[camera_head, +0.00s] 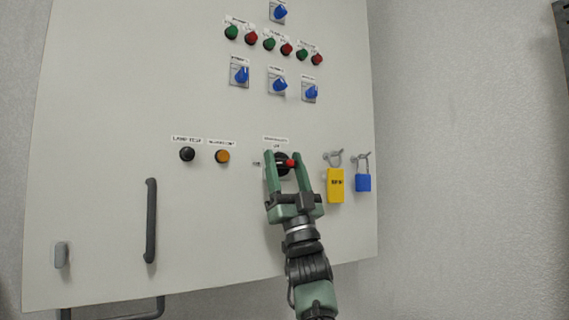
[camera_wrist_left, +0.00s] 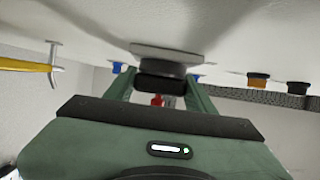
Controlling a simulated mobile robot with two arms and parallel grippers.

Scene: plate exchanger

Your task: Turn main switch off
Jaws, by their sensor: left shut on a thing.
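The main switch (camera_head: 282,161) is a dark rotary knob with a red grip, under a label at the lower middle of the white cabinet panel. My left gripper (camera_head: 286,163) is at the switch, its green fingers on either side of the knob and shut on it. In the left wrist view the switch's dark round body (camera_wrist_left: 162,69) shows below its grey base plate, with a small red part (camera_wrist_left: 157,100) between the fingers. The fingers partly hide the knob, so its exact angle is hard to tell. My right gripper is out of view.
A yellow padlock (camera_head: 335,186) and a blue padlock (camera_head: 363,182) hang just right of the gripper. A black button (camera_head: 187,154) and an orange button (camera_head: 222,156) are to the left. A dark handle (camera_head: 151,220) stands lower left. Blue switches (camera_head: 277,84) are above.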

